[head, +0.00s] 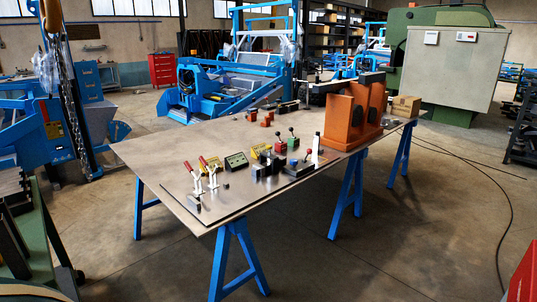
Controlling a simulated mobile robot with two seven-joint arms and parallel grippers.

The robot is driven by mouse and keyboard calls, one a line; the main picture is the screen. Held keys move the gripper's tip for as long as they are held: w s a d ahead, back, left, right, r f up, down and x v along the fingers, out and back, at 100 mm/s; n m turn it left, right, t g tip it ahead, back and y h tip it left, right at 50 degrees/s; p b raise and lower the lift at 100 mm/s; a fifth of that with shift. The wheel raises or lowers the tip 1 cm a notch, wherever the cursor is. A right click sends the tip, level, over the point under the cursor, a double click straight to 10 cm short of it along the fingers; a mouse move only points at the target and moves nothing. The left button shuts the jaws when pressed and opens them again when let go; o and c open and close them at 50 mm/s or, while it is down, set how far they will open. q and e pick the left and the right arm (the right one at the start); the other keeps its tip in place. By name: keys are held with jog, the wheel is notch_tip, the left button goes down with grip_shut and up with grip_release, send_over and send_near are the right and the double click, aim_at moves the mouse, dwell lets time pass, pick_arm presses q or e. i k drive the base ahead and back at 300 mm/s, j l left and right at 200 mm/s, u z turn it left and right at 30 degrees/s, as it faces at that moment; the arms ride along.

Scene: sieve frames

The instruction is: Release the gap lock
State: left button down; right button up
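A workbench (150,160) carries a thin plate (235,200) with several small devices near its front edge. Two clamp-like devices with red handles (204,163) and pale bodies stand at its left. A dark meter box (236,161) is beside them. Right of it are a dark block (264,168), a red block (280,149) and a green block (293,144) with upright levers. A dark base (298,169) has a blue part and a red-knobbed lever, beside a white upright piece (316,146). I cannot tell which is the gap lock. Neither gripper is in view.
Tall orange blocks (341,122) stand at the bench's right end, near a cardboard box (405,106). Small orange pieces (266,118) lie at the back. Blue trestle legs (238,262) spread below. Floor in front is clear, with a cable (511,205) at right.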

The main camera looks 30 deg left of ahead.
aim_at(310, 151)
jog(key=i+u, duration=0.25)
jog(key=i, duration=0.2)
jog(key=i+l+u, duration=0.2)
jog(key=i, duration=0.2)
jog(key=i+l+u, duration=0.25)
jog(key=i, duration=0.15)
jog(key=i+l, duration=0.1)
jog(key=i, duration=0.2)
jog(key=i+l, duration=0.1)
jog(key=i, duration=0.2)
jog(key=i+l, duration=0.1)
jog(key=i, duration=0.9)
